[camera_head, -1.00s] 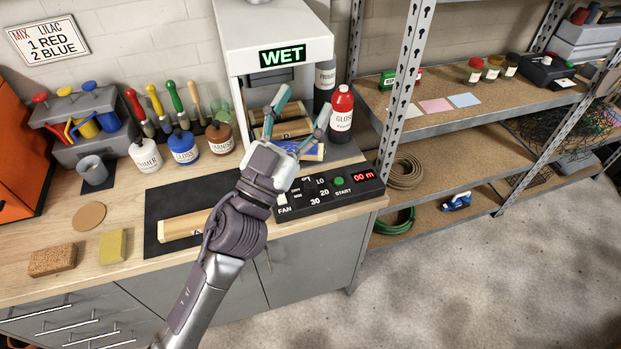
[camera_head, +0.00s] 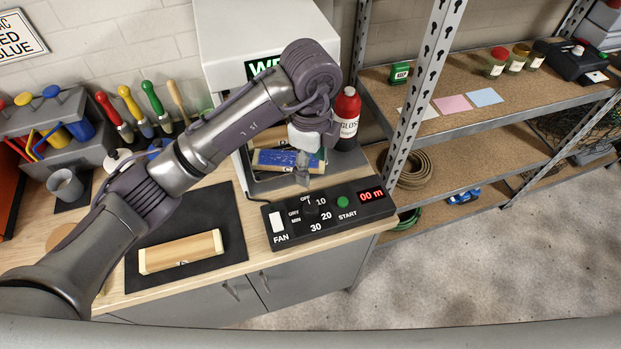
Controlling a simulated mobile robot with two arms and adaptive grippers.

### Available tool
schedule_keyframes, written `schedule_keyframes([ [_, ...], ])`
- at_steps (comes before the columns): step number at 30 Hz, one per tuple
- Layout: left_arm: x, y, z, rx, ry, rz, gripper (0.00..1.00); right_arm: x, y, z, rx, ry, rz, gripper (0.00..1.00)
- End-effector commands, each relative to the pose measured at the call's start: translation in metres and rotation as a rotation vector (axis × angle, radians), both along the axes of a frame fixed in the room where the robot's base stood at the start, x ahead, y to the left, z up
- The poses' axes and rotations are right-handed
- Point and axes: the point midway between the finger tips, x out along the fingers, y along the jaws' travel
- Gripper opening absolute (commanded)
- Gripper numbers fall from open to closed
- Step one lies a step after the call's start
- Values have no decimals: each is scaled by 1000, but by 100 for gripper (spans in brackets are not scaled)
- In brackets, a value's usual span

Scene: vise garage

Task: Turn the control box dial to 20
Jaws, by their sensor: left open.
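The black control box (camera_head: 372,211) sits at the front of the bench, right of the dark mat. Its dark dial (camera_head: 311,210) is ringed by the marks OFF, 10, 20 and 30. The pointer's exact setting is too small to read. A green START button (camera_head: 343,202) and a red display (camera_head: 371,195) reading "00 m" are on its right; a white FAN switch (camera_head: 277,221) is on its left. My left gripper (camera_head: 302,172) points down just behind and above the dial, apart from it, open and seen edge-on. My right gripper is out of view.
A white cabinet (camera_head: 225,50) with a partly hidden green sign stands behind, with a blue-topped piece (camera_head: 270,159) inside. A wooden piece (camera_head: 180,251) lies on the mat (camera_head: 222,203).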

Motion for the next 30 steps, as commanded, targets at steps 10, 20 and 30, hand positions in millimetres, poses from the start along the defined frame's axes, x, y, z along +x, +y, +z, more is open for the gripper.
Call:
schedule_keyframes([
  [10, -1, 3, -46, 18, 4, 11, 63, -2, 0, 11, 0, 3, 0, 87],
  [20, -3, 3, -112, 16, 2, 7, 63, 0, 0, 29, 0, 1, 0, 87],
  [30, -2, 2, -137, 13, -1, 5, 63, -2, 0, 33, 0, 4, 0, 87],
])
